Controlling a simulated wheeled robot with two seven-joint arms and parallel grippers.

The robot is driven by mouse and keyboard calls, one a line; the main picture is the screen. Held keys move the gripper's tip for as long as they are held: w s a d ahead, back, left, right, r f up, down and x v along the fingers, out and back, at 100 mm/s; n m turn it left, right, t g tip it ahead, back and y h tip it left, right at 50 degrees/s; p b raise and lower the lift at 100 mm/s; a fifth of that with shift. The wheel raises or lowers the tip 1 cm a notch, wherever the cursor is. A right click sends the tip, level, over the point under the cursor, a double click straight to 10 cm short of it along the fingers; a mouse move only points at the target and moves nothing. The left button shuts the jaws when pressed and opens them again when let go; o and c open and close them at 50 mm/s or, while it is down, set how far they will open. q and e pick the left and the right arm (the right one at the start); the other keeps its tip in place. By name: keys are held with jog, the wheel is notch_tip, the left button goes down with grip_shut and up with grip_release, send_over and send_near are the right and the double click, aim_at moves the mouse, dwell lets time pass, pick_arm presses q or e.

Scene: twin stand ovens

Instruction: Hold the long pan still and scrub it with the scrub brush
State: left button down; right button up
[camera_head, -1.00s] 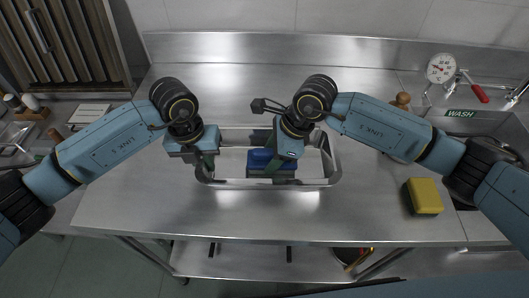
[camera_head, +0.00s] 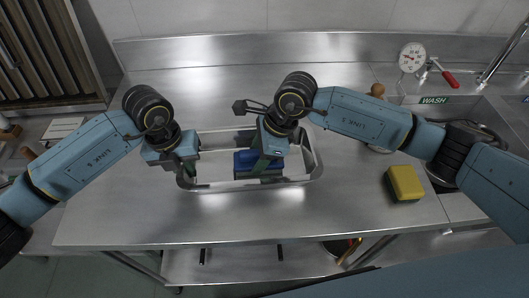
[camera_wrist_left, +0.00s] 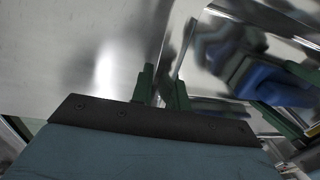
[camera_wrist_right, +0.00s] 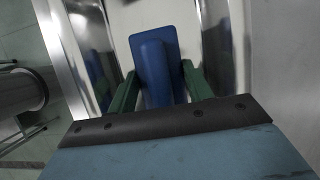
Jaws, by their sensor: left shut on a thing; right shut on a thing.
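The long pan (camera_head: 240,186) is a shiny metal rectangular pan lying on the steel table in the head view. My left gripper (camera_head: 188,172) is at its left end; in the left wrist view its green fingers (camera_wrist_left: 162,88) are shut on the pan's rim (camera_wrist_left: 178,50). The scrub brush (camera_head: 247,160) is blue and lies inside the pan. My right gripper (camera_head: 262,165) is over the pan, and in the right wrist view its green fingers (camera_wrist_right: 156,88) are shut on the brush, one on each side of the blue handle (camera_wrist_right: 154,72). The brush's underside is hidden.
A yellow and green sponge (camera_head: 404,183) lies on the table at the right. A sink with a WASH label (camera_head: 434,100), a dial gauge (camera_head: 411,57) and a red-handled tap (camera_head: 449,79) are at the back right. The table's front is clear.

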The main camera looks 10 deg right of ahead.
aim_at(247, 152)
jog(key=shift+w+a+r, duration=0.1)
jog(key=shift+w+a, duration=0.05)
jog(key=shift+a, duration=0.75)
jog(key=shift+w+a, duration=0.1)
jog(key=shift+a, duration=0.75)
jog(key=shift+w+a, duration=0.1)
jog(key=shift+a, duration=1.15)
jog(key=shift+f, duration=0.2)
jog(key=shift+d, duration=0.15)
jog(key=shift+s+d+r, duration=0.1)
jog(key=shift+s+d, duration=0.1)
jog(key=shift+d, duration=1)
jog(key=shift+s+d+f, duration=0.1)
jog(key=shift+d+f, duration=0.05)
jog(key=shift+d, duration=0.7)
jog(key=shift+s+d+f, duration=0.1)
jog(key=shift+d, duration=0.7)
jog(key=shift+s+d, duration=0.1)
jog(key=shift+d, duration=1.05)
jog(key=shift+r, duration=0.1)
